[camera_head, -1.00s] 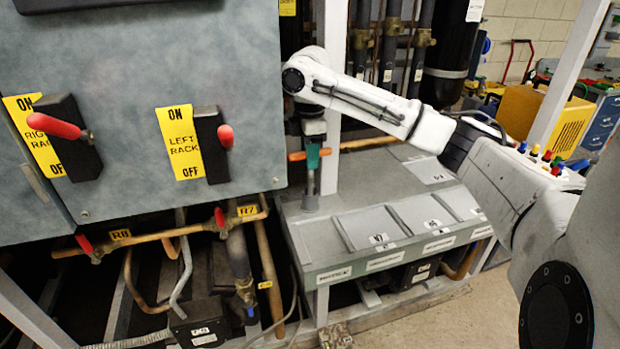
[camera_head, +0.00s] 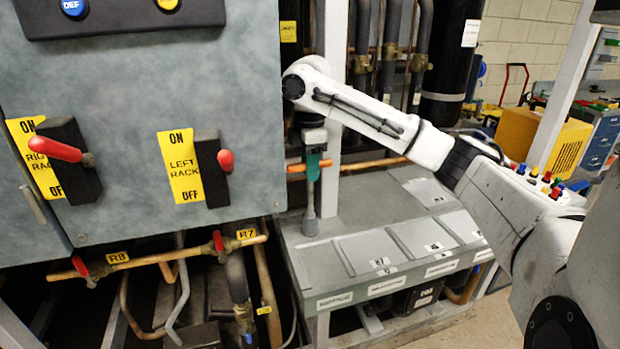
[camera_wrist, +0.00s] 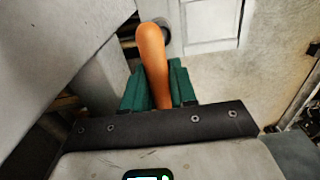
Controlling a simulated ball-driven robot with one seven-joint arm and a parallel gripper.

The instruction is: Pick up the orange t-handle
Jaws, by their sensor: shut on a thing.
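I cannot tell whether the thicker lower end touches the bench. My gripper (camera_head: 313,165) is shut on the bar, pointing down. In the wrist view, the bar's rounded end (camera_wrist: 151,45) stands out past the fingers (camera_wrist: 155,90); the rest of the handle is hidden.
A grey cabinet (camera_head: 120,120) with red-handled levers stands close on the left. A grey post (camera_head: 329,120) and a copper pipe (camera_head: 365,162) are just behind the gripper. The bench (camera_head: 410,215) has flat lids and free room to the right. Pipes run below the cabinet.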

